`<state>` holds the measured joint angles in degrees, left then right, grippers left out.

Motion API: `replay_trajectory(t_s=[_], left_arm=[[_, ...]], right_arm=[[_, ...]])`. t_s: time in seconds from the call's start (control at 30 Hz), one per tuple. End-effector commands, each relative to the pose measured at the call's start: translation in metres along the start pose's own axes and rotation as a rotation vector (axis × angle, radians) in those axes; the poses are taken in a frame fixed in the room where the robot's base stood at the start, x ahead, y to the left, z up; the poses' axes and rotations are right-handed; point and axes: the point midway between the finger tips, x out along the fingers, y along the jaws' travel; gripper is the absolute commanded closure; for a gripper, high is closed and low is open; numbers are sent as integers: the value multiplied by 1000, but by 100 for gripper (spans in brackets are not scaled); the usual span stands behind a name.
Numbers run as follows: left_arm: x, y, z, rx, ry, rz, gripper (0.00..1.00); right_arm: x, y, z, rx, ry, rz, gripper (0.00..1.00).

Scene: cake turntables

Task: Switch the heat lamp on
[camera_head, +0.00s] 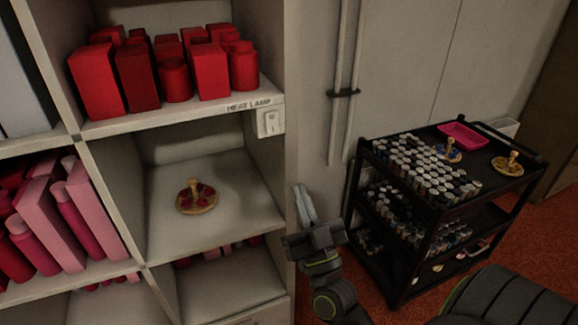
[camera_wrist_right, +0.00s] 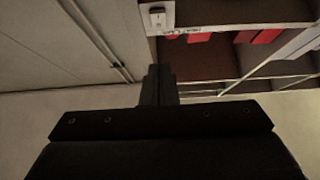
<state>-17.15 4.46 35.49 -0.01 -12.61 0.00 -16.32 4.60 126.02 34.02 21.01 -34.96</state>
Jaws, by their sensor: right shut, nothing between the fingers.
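The heat lamp switch (camera_head: 271,122) is a small white box with a rocker, fixed to the shelf's front edge under the label "HEAT LAMP" (camera_head: 249,105). It also shows in the right wrist view (camera_wrist_right: 157,17), near the top. My right gripper (camera_head: 304,188) is below and to the right of the switch, apart from it, with its fingers pointing up. Its fingers (camera_wrist_right: 159,72) are shut with nothing between them. I cannot tell the rocker's position. My left gripper is not in view.
A round turntable (camera_head: 197,198) with red pieces sits in the cubby below the switch. Red boxes and cylinders (camera_head: 163,68) fill the shelf above. Pipes (camera_head: 344,92) run up the wall.

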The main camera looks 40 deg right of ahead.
Motion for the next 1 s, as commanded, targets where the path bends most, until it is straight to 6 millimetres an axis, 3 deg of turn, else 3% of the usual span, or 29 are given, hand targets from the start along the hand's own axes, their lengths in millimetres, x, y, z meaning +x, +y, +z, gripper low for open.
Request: replay_trajectory(t_s=[0.53,0.7,1.0], left_arm=[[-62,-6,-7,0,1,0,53],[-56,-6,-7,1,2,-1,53],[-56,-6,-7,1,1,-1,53]], right_arm=[[99,0,-6,0,3,-2,100],[113,0,17,-1,0,-1,100],[123,0,28,0,0,0,100]])
